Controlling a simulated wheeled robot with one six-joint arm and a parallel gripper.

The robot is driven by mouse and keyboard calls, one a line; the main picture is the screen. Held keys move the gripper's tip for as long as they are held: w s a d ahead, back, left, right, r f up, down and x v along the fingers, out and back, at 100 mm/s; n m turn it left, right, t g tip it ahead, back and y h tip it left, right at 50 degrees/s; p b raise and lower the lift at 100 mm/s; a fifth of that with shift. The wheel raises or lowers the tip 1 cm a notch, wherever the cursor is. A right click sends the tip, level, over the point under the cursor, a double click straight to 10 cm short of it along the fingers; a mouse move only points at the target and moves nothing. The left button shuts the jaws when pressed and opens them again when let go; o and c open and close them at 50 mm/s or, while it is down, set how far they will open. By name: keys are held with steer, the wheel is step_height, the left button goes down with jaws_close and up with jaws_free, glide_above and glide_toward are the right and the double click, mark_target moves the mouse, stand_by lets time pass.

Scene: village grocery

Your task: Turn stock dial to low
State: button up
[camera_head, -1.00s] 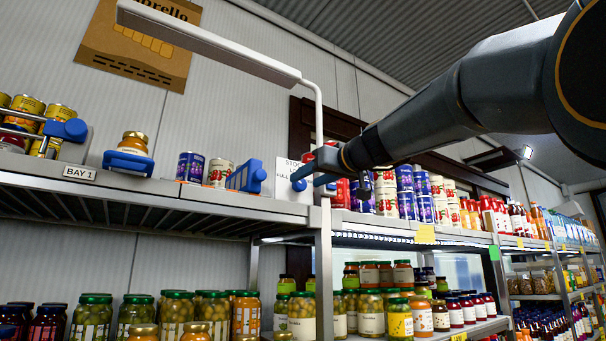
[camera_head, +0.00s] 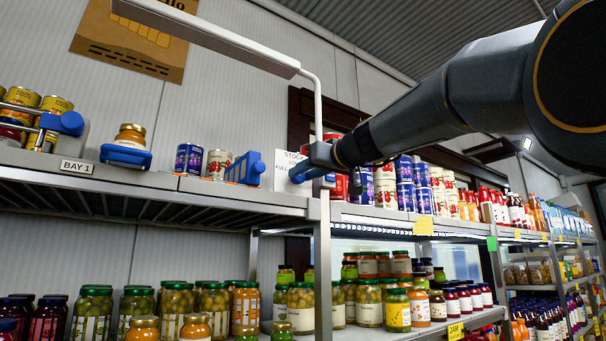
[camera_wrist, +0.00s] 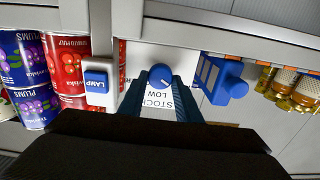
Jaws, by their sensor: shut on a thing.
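The stock dial is a round blue knob (camera_wrist: 160,75) in the wrist view, with a small pale mark on its lower right edge. It sits on a white sign plate (camera_wrist: 157,101) reading STOCK and LOW; the plate also shows in the head view (camera_head: 283,166), partly covered. My gripper (camera_wrist: 161,84) has its two dark blue fingers on either side of the knob and is shut on it. In the head view my gripper (camera_head: 309,172) is at the plate above the upper shelf, and its fingers mostly hide the knob.
A blue LAMP switch (camera_wrist: 96,83) on a pale post is just left of my fingers. A blue block-shaped holder (camera_wrist: 218,78) is close on the right. Cans (camera_head: 190,158) and jars crowd the shelf (camera_head: 150,181). A white lamp arm (camera_head: 205,39) hangs above.

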steer(key=shift+f+m, duration=0.1)
steer(key=shift+m, duration=0.2)
steer(key=m+b, duration=0.2)
steer(key=m, duration=0.2)
steer(key=shift+f+m, duration=0.1)
steer(key=shift+m, duration=0.3)
steer(key=m, duration=0.5)
steer(key=shift+w+m, duration=0.1)
steer(key=shift+m, duration=0.6)
steer(key=shift+f, duration=0.1)
steer(key=o, duration=1)
steer(key=shift+d, duration=0.1)
